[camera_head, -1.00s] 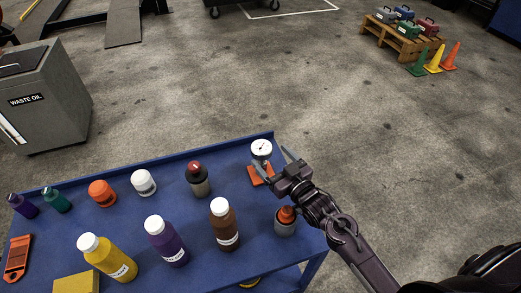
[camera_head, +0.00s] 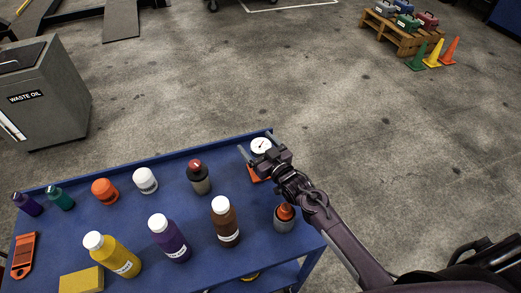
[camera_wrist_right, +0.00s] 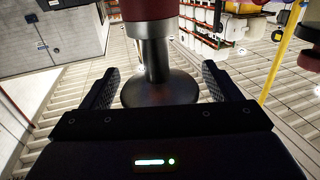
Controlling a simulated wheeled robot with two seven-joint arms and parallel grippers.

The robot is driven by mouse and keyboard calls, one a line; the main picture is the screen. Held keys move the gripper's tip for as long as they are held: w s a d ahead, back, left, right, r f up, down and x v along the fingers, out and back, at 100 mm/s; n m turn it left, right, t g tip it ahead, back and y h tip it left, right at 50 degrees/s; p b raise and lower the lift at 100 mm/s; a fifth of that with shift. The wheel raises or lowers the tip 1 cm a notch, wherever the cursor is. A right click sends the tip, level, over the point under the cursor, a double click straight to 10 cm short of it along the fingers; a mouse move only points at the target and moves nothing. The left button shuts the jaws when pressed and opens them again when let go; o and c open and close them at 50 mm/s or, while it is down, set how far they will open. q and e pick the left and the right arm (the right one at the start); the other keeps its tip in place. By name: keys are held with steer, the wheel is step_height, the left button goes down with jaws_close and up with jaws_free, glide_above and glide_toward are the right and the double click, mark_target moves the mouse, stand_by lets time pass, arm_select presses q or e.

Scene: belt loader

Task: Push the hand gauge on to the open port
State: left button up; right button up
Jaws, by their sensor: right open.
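The hand gauge (camera_head: 260,145) has a round white dial and stands near the far right corner of the blue cart, at an orange stand (camera_head: 256,175). My right gripper (camera_head: 258,145) is open, with one finger on each side of the gauge. In the right wrist view the dark stem and rounded body of the gauge (camera_wrist_right: 156,65) lie between the spread fingers of the right gripper (camera_wrist_right: 160,75), with visible gaps to both. I cannot make out the open port in either view. My left gripper is not in view.
The blue cart top (camera_head: 120,215) carries several bottles, including a brown bottle (camera_head: 224,225) and a grey container with an orange top (camera_head: 284,218) close to my right arm. A waste oil bin (camera_head: 50,95) stands at left. Open floor lies beyond the cart.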

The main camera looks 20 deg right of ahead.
steer(key=shift+r, duration=0.1)
steer(key=c, duration=1.3)
step_height(320, 180, up, 20)
steer(key=b, duration=0.3)
steer(key=shift+b, duration=0.35)
